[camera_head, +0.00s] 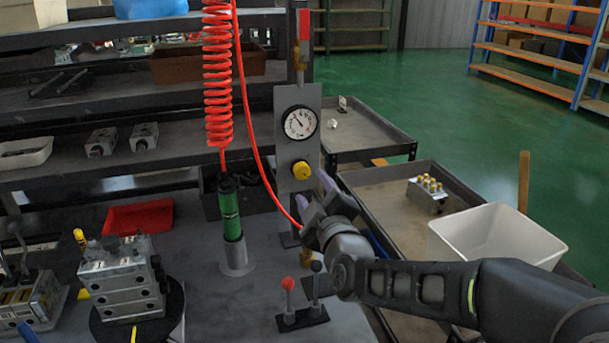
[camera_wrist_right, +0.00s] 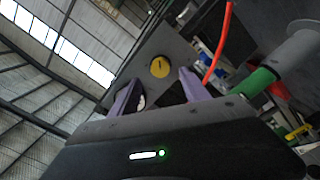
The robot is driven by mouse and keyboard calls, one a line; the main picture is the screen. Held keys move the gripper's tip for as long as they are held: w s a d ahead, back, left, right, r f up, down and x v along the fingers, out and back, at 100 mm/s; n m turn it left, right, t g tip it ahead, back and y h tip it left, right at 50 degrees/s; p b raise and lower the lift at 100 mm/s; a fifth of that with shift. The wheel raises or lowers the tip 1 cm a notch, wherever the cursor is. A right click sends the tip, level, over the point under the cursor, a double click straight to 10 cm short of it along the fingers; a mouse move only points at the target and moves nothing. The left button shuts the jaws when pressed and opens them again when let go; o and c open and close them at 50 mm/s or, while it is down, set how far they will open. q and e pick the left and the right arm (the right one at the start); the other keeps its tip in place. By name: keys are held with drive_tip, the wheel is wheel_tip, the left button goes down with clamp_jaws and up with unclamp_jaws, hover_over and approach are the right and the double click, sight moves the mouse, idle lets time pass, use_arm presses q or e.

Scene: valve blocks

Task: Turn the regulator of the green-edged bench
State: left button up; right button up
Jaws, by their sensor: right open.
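The regulator is a round yellow knob (camera_head: 301,170) on an upright grey panel, below a white dial gauge (camera_head: 299,122). In the right wrist view the yellow knob (camera_wrist_right: 159,67) shows beyond and between my two purple fingertips, apart from them. My right gripper (camera_head: 314,197) is just below and to the right of the knob in the head view, its arm coming in from the right. In the right wrist view its fingers (camera_wrist_right: 158,85) are spread and hold nothing. The gauge is partly hidden behind a finger there. My left gripper is not in view.
A coiled red hose (camera_head: 217,75) hangs left of the panel above a green tool (camera_head: 230,208). Two small levers (camera_head: 301,300) stand below. A valve block (camera_head: 122,275) is at left, a red tray (camera_head: 139,216) behind it. A white bin (camera_head: 495,235) stands right, near my arm.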

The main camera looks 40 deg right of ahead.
sight(304, 174)
drive_tip(key=x, duration=0.7)
drive_tip(key=shift+s, duration=0.1)
drive_tip(key=shift+c, duration=0.3)
clamp_jaws()
